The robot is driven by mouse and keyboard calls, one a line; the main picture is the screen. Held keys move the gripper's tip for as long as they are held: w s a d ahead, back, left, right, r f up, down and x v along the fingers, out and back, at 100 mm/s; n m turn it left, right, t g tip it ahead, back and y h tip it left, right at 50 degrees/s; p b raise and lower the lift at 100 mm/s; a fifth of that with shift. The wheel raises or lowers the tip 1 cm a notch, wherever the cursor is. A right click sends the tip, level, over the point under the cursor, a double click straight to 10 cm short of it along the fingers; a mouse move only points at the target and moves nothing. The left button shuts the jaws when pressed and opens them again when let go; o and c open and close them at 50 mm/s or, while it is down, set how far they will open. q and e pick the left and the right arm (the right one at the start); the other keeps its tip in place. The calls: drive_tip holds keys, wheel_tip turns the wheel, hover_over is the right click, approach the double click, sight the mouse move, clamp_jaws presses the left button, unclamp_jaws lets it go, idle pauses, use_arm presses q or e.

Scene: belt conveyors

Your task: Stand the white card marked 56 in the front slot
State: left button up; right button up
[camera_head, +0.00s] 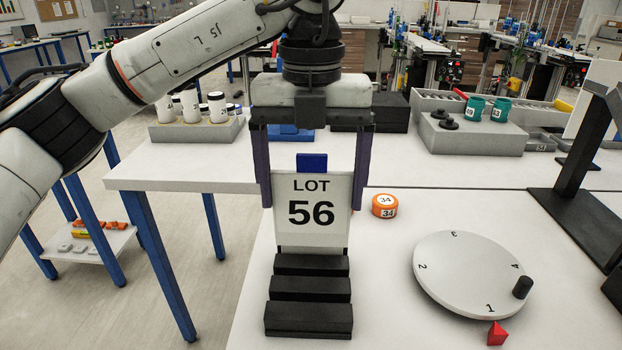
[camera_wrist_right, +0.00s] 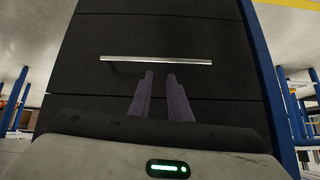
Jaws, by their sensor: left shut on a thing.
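The white card marked LOT 56 (camera_head: 312,205) is upright in the head view, its face towards me, with a blue tab (camera_head: 311,162) at its top. My left gripper (camera_head: 314,195) is shut on it, one finger at each side edge. The black stepped slot holder (camera_head: 309,318) stands on the white table below the card, its bars running across the picture. The card's lower edge is just above or behind the rear bar; I cannot tell which. My right gripper (camera_wrist_right: 161,98), in the right wrist view, is empty, its fingers a little apart.
An orange round piece marked 34 (camera_head: 384,206) lies right of the card. A white numbered dial (camera_head: 440,285) with a black knob and a red pointer (camera_head: 497,334) is further right, near a black stand (camera_head: 580,210). The right wrist view faces a black drawer front (camera_wrist_right: 190,30).

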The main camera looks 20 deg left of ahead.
sight(309, 244)
use_arm(q)
drive_tip(key=s+f, duration=0.1)
drive_tip(key=s, duration=0.1)
drive_tip(key=s+d+f+p, duration=0.1)
drive_tip(key=s+f, duration=0.1)
drive_tip(key=shift+f, duration=0.15)
drive_tip(key=shift+s+f, duration=0.2)
drive_tip(key=shift+f+b, duration=0.55)
drive_tip(key=shift+f, duration=0.55)
drive_tip(key=shift+f+b, duration=1.6)
drive_tip(key=shift+b, duration=0.15)
drive_tip(key=o, duration=0.9)
drive_tip(key=shift+o, duration=0.2)
